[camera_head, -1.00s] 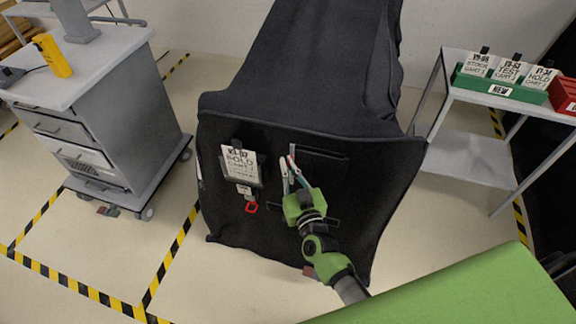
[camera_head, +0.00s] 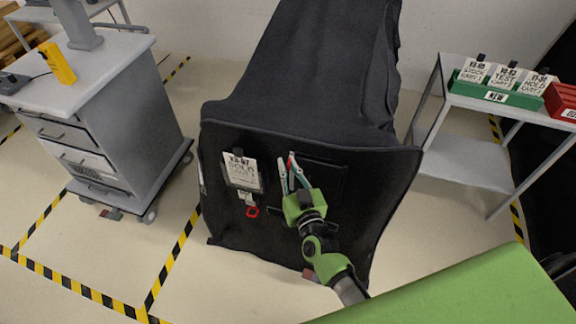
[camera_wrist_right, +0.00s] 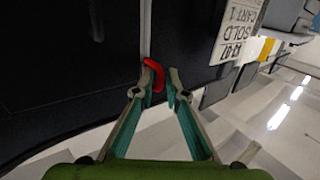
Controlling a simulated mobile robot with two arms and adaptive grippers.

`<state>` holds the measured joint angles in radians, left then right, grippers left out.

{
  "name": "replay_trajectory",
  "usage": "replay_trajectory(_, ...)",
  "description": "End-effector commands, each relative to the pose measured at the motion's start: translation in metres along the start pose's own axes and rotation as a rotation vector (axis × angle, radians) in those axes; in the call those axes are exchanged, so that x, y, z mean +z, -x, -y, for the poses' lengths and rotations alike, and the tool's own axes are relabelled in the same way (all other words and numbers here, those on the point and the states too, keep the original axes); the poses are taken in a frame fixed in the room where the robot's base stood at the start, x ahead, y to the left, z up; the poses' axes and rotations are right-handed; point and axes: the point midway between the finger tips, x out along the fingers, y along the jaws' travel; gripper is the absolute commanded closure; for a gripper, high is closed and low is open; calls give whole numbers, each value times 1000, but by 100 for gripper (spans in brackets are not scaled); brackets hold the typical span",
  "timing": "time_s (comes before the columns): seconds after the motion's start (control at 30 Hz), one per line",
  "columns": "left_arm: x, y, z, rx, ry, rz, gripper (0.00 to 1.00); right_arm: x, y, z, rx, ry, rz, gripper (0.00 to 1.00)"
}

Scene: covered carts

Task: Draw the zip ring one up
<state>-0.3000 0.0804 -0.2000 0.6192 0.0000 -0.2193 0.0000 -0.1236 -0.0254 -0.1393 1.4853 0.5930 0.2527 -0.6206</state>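The black cart cover (camera_head: 225,130) has a dark front flap. My right gripper (camera_head: 288,160) is up against this flap, right of the white card (camera_head: 242,172). A small red ring (camera_wrist_right: 153,75) is at its fingertips in the right wrist view, at the lower end of a pale vertical zip line (camera_wrist_right: 146,30). The right gripper (camera_wrist_right: 162,82) has its tips close together, with a narrow gap. The red ring lies at the left fingertip and reaches into the gap; no firm grip shows. My left gripper is out of view.
Another red ring (camera_head: 252,212) hangs below the card. A grey drawer cabinet (camera_head: 115,75) stands left. A shelf stand (camera_head: 468,160) at right bears a green box (camera_head: 500,93) with cards and a red bin (camera_head: 562,102). A green surface (camera_head: 470,295) fills the lower right.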

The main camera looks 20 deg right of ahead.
Motion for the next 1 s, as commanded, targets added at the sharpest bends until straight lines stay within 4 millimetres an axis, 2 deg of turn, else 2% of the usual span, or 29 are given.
replay_trajectory(0.17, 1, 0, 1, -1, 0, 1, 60, 1, 12, 0, 0, 0, 2, 87)
replay_trajectory(0.5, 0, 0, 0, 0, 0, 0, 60, 1, 79, 0, 0, 2, 3, 87)
replay_trajectory(0.7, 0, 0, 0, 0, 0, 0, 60, 1, 109, 0, 0, 1, 1, 87)
replay_trajectory(0.83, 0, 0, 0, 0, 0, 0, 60, 1, 118, 0, -1, 1, 1, 87)
replay_trajectory(1.0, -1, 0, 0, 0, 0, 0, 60, 0, 120, 0, 0, 0, -1, 87)
